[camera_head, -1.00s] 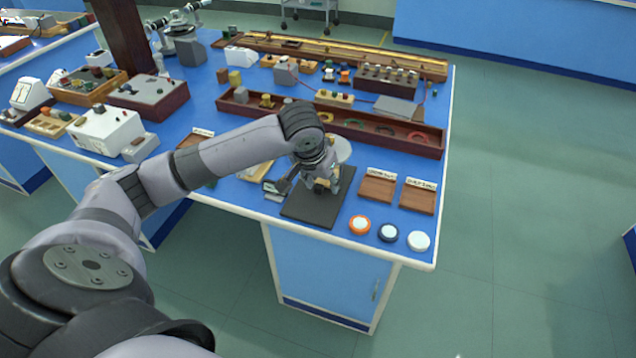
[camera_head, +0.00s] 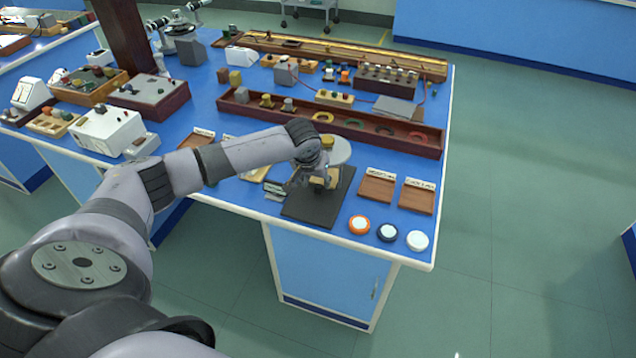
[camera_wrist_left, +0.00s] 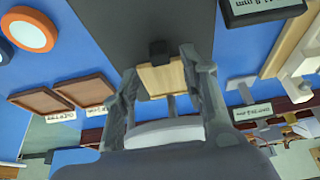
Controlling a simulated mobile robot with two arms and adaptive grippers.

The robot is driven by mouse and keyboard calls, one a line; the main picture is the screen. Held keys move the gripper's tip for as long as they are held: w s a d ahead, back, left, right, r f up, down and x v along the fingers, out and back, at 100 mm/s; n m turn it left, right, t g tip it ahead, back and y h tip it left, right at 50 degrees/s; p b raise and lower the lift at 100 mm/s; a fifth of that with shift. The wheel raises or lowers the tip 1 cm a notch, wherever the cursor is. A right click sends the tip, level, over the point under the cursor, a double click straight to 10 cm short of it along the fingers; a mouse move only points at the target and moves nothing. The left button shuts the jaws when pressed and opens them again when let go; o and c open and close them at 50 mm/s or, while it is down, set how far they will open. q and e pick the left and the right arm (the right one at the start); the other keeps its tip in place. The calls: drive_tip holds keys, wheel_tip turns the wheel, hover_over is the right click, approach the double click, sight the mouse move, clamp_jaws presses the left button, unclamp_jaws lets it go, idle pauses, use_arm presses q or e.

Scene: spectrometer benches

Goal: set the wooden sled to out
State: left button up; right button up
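The wooden sled (camera_wrist_left: 162,79) is a pale wood block with a dark knob at its end, seen between my left gripper's fingers in the left wrist view. It lies at a dark grey board (camera_head: 313,208) at the front of the bench, and its tan wood (camera_head: 322,179) is mostly hidden by the gripper in the head view. My left gripper (camera_head: 322,186) is over the board, pointing down. Its two fingers (camera_wrist_left: 160,64) are spread, one on each side of the sled; I cannot tell whether they touch it. My right gripper is not in view.
Orange (camera_head: 359,225), dark blue (camera_head: 387,232) and white (camera_head: 417,240) round pieces lie near the front edge. Two labelled brown trays (camera_head: 377,189) (camera_head: 417,197) stand right of the board. A long wooden box (camera_head: 400,148) lies behind. A round pale disc (camera_head: 340,150) is just behind the gripper.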

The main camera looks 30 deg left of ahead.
sight(319, 186)
use_arm(q)
drive_tip(key=shift+x, duration=1.9)
drive_tip(key=shift+c, duration=0.2)
clamp_jaws()
